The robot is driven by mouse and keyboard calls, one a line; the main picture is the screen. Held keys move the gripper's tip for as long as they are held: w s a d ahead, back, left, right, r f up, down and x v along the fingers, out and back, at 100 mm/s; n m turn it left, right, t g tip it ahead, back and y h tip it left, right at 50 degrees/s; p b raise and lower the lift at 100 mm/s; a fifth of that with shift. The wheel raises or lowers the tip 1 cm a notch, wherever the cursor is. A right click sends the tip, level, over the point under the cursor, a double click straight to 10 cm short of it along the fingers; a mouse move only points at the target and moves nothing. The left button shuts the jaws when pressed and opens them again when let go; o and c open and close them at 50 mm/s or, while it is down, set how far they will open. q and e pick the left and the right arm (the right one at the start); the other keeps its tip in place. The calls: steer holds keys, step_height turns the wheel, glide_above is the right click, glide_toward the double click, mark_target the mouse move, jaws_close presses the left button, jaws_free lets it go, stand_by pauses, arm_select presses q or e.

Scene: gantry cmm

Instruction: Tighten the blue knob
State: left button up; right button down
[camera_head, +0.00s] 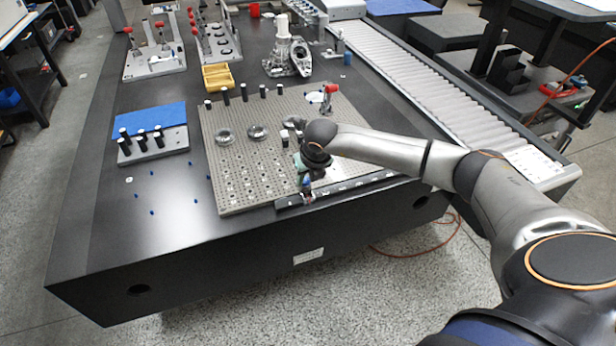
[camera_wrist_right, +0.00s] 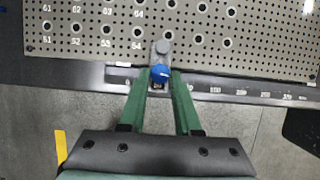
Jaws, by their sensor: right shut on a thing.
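The blue knob (camera_wrist_right: 160,74) sits at the plate's near edge, by a black rail with a number scale (camera_wrist_right: 215,90). Just beyond it is a grey metal piece with a round top (camera_wrist_right: 163,47). My right gripper (camera_wrist_right: 160,80) has its two green fingers shut on the knob, one on each side. In the head view, my right gripper (camera_head: 306,184) points down at the front edge of the perforated plate (camera_head: 240,180), and my wrist hides part of that spot. My left gripper is in neither view.
The plate carries metal discs (camera_head: 257,132) and black posts along its back. A blue mat (camera_head: 150,116) and a block with black pegs (camera_head: 160,148) lie to the left. A yellow tray (camera_head: 217,78) stands behind. A roller conveyor (camera_head: 430,85) runs along the right.

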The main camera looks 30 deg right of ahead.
steer(key=shift+w+a+m, duration=0.1)
steer(key=shift+m, duration=0.5)
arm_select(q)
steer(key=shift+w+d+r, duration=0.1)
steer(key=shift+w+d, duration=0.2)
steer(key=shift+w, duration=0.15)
arm_select(e)
steer(key=shift+r+m+h, duration=0.1)
steer(key=shift+m+h, duration=0.4)
steer(key=shift+m, duration=0.1)
steer(key=c, duration=0.8)
jaws_free()
steer(key=shift+c, duration=0.2)
steer(key=shift+o, duration=1.2)
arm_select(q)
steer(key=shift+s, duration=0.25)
